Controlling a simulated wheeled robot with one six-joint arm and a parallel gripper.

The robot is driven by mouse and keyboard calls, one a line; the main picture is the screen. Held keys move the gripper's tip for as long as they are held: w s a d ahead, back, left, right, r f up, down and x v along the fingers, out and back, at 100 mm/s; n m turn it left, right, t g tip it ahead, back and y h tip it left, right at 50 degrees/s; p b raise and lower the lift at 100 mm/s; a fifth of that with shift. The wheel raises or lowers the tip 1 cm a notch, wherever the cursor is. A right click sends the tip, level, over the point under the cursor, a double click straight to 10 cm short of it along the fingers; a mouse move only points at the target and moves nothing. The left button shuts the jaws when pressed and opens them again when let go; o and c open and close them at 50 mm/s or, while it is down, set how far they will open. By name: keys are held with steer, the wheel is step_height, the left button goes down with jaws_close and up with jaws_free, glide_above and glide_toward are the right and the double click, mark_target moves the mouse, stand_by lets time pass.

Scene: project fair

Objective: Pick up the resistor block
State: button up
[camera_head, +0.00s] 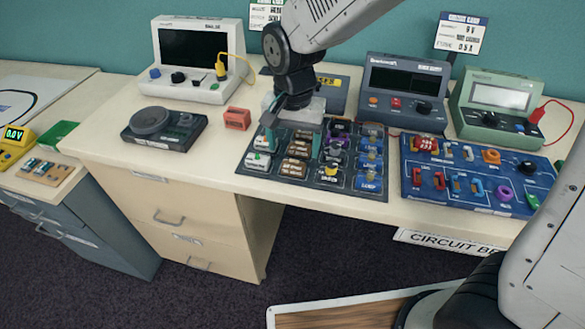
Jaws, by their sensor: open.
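A dark component board (309,182) lies on the pale bench and holds rows of small blocks. Several brown blocks (293,167) sit in its middle columns; they look like resistor blocks, but their labels are too small to read. My gripper (293,143) hangs over the left and middle part of the board, pointing down. Its two teal fingertips are apart, with brown blocks showing between and below them. Nothing is visibly held. The gripper body hides the back of the board. I cannot tell how high the fingertips are above the blocks.
A red block (237,118) lies alone left of the board. A black device with a round dial (164,129) stands farther left. A blue circuit board (478,175) lies to the right. Instruments, including a white one (199,59) and a green one (503,106), line the back.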

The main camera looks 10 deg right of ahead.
mark_target(293, 165)
steer(key=f, duration=0.5)
steer(key=shift+s+f, duration=0.1)
steer(key=shift+s, duration=0.1)
steer(key=c, duration=1.1)
steer(key=shift+o, duration=0.2)
